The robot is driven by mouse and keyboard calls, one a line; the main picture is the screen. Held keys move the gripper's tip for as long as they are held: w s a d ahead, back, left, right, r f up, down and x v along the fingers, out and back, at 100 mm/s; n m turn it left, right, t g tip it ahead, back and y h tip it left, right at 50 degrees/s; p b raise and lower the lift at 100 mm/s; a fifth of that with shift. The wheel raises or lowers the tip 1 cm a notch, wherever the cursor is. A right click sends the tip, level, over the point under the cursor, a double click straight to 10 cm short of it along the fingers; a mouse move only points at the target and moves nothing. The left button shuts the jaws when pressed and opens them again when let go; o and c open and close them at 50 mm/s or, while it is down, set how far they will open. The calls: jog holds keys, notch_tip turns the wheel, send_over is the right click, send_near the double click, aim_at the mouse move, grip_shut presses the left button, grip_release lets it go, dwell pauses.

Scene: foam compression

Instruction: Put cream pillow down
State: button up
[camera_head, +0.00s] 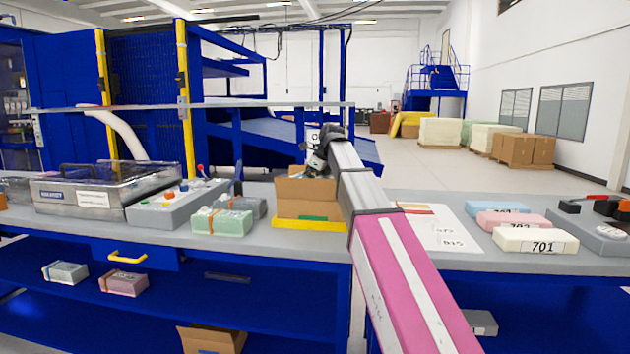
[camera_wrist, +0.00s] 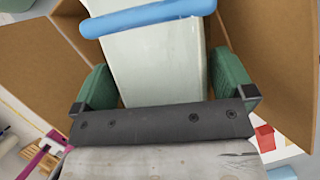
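The cream pillow (camera_wrist: 155,65), a pale soft block with a blue band around it, fills the middle of the wrist view. The green finger pads of my gripper (camera_wrist: 163,80) press against its two sides. In the wrist view, brown cardboard walls surround the pillow, so it is over or inside the open cardboard box (camera_head: 306,205). I cannot tell whether it touches the box floor. In the head view, the end of my arm is above the box, and the pillow is hidden by the box and arm.
The box stands on the grey table, with a yellow edge (camera_head: 305,224) at its base. A pale green pillow (camera_head: 222,221) lies to its left. Blue, pink and cream blocks, the last marked 701 (camera_head: 535,240), lie to the right. A clear-lidded case (camera_head: 95,195) stands far left.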

jog(key=shift+r, duration=0.1)
jog(key=shift+r, duration=0.3)
jog(key=v, duration=1.1)
jog(key=shift+r, duration=0.1)
jog(key=shift+s+d+r, duration=0.1)
jog(key=shift+d+r, duration=0.05)
jog(key=shift+r, duration=0.35)
